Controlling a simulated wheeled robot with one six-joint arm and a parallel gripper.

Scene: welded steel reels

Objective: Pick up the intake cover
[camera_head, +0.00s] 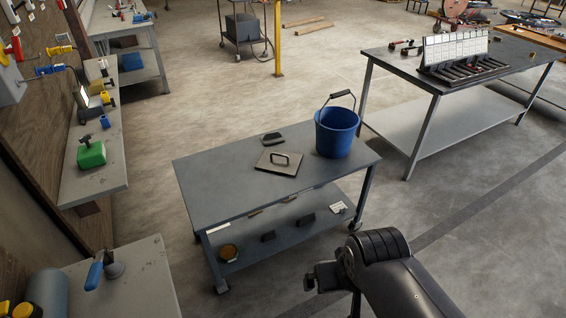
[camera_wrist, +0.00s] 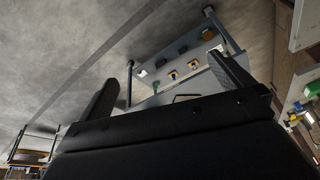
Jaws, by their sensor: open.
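The intake cover is most likely the flat, dark, square plate with a raised handle (camera_head: 279,162), lying on top of the grey cart (camera_head: 215,184) in the head view. In the wrist view a dark arched handle (camera_wrist: 186,97) shows just beyond the gripper body, with most of the plate hidden. My gripper (camera_wrist: 164,70) is open in the wrist view, its two fingers wide apart and nothing between them in grip. In the head view my arm is at the lower right, in front of the cart and apart from the plate.
A blue bucket (camera_head: 337,131) with its handle up stands right of the plate. A small dark block (camera_head: 272,138) lies behind it. The cart's lower shelf holds several small items. A workbench (camera_head: 440,85) stands at the right. The cart top's left part is clear.

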